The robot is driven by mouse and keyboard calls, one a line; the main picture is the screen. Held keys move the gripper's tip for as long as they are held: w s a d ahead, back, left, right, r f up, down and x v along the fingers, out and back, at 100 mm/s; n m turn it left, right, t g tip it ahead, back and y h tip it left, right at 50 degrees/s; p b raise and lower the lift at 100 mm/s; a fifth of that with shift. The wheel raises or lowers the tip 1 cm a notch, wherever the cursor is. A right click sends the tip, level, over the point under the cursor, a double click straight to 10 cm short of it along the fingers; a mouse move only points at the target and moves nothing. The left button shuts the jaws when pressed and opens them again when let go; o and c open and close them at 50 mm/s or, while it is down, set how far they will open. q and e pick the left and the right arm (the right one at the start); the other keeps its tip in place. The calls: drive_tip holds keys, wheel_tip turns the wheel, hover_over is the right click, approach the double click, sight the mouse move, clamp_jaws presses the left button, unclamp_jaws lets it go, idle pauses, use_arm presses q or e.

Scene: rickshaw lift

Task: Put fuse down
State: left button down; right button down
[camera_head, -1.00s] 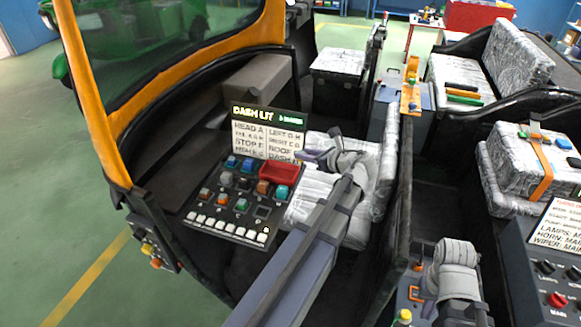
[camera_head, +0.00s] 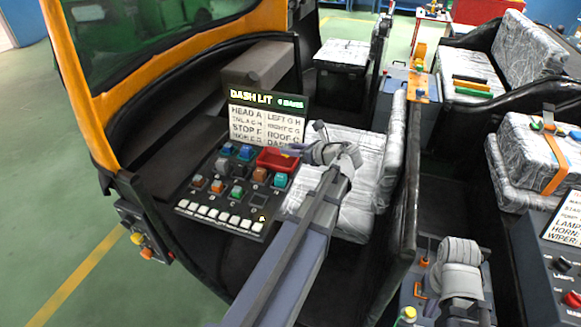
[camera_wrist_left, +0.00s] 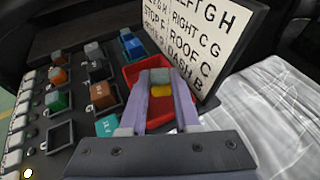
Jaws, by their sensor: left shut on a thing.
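My left gripper (camera_wrist_left: 161,92) is shut on a fuse (camera_wrist_left: 160,76); a grey-green block and a yellow part show between its fingertips in the left wrist view. It is over the red tray (camera_wrist_left: 133,73) at the fuse panel's far right corner. I cannot tell whether the fuse touches the tray. In the head view the left gripper (camera_head: 292,152) reaches the red tray (camera_head: 270,163). The fuse panel (camera_head: 222,222) holds several coloured fuses and an empty dark socket (camera_head: 258,202). My right gripper (camera_head: 458,262) is low at right; its fingertips are not clear.
A label card (camera_head: 262,118) stands behind the panel and tray, close to the left gripper. A row of white switches (camera_head: 219,216) lines the panel's near edge. A wrapped seat (camera_head: 350,205) lies right of the panel. Another control box (camera_head: 550,265) stands at far right.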

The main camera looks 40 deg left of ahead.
use_arm(q)
drive_tip(key=shift+f+b, duration=1.9)
drive_tip(key=shift+f, duration=0.2)
drive_tip(key=shift+r, duration=0.15)
drive_tip(key=c, duration=0.6)
unclamp_jaws()
drive_tip(key=shift+c, duration=0.2)
drive_tip(key=shift+r+p, duration=0.15)
drive_tip(key=shift+p, duration=0.15)
drive_tip(key=p+v, duration=0.4)
drive_tip(key=v, duration=0.8)
